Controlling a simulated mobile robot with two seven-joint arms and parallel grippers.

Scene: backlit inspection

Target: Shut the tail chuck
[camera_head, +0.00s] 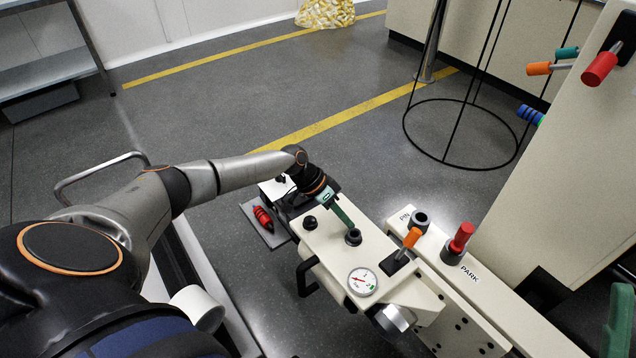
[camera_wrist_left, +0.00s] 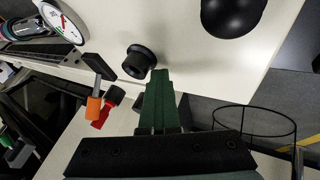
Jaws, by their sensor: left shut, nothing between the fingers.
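The cream tailstock housing (camera_head: 325,240) has a round gauge (camera_head: 362,281) and a metal cylinder, seemingly the chuck (camera_head: 392,320), at its near end. A short lever with an orange grip (camera_head: 411,238) stands on a black base on top; it also shows in the left wrist view (camera_wrist_left: 94,106). My left gripper (camera_head: 350,228) is shut and empty. Its green fingertips (camera_wrist_left: 158,72) are right beside a black round knob (camera_head: 353,237), also in the left wrist view (camera_wrist_left: 138,62); contact is unclear. A green part at the lower right edge may be my right gripper.
A rail marked PIN and PARK carries a dark socket (camera_head: 421,219) and a red-topped pin (camera_head: 460,238). A black knob (camera_head: 309,223) stands behind my left fingers. A grey tray (camera_head: 263,224) holds a red item. A black wire stand (camera_head: 460,132) stands on the floor behind.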

